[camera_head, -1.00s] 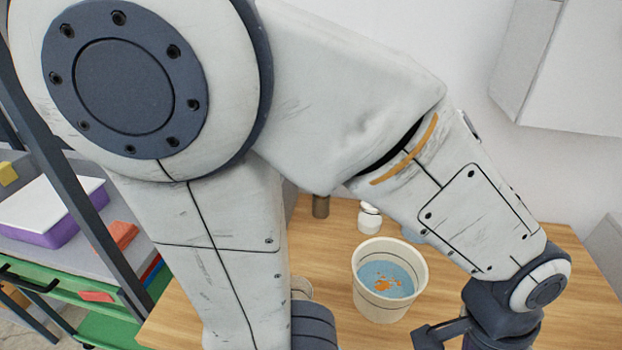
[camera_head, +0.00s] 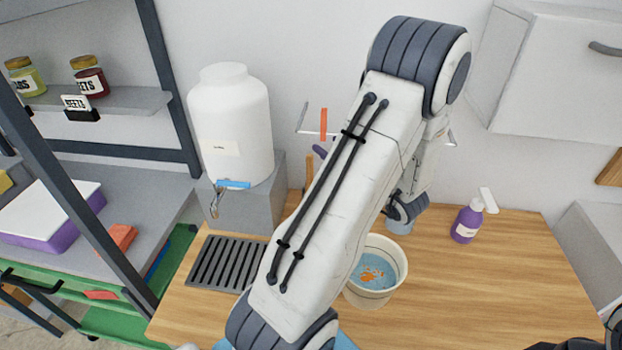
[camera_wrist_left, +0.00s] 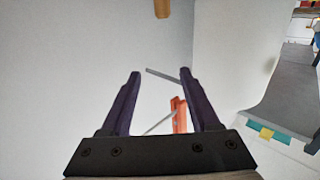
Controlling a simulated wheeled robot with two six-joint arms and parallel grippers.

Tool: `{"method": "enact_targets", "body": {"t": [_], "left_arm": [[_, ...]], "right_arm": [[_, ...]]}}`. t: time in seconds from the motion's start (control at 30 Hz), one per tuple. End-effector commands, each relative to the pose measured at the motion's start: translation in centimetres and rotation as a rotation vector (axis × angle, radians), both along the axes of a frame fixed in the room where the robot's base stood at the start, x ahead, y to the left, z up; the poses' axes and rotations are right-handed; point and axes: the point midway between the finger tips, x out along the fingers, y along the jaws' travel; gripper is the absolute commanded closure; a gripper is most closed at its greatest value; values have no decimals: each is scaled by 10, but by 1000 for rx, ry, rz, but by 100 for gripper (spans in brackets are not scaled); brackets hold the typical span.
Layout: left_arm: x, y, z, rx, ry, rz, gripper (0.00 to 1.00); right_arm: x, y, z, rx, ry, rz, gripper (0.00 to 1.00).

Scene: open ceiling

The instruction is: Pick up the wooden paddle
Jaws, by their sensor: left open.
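A narrow wooden piece (camera_head: 308,174), likely the wooden paddle, shows upright near the back wall, left of my left forearm. In the left wrist view a wooden end (camera_wrist_left: 162,8) shows at the top edge, ahead of the fingers and cut off by the frame. My left gripper (camera_wrist_left: 160,74) is open with nothing between its two dark purple fingers. In the head view a purple finger peeks out left of my arm, just beside the wooden piece; the rest of the gripper is hidden. My right gripper is not clearly seen.
A wall rail with an orange piece (camera_head: 323,124) is near the left gripper. A white dispenser (camera_head: 232,120) stands left. On the table are a drain grate (camera_head: 226,262), a bucket (camera_head: 400,268) of blue liquid and a purple bottle (camera_head: 467,222).

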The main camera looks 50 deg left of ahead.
Motion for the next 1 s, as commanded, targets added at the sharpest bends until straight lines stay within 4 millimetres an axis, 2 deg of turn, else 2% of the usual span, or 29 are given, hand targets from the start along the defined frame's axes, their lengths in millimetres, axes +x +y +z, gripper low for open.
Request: {"method": "enact_targets", "body": {"t": [0.13,0.4,0.53,0.6,0.83,1.0], "left_arm": [[-8,4,-9,30,14,37,38],[-7,4,-59,28,14,33,38],[-7,3,-78,29,12,32,38],[-7,14,-74,30,7,36,38],[-6,31,-74,28,7,35,38],[-4,59,-74,28,8,37,38]], "right_arm": [[0,0,2,0,0,0,0],[0,0,7,0,0,0,0],[0,0,9,0,0,0,0],[0,0,13,0,0,0,0],[0,0,19,0,0,0,0],[0,0,30,0,0,-1,0]]}}
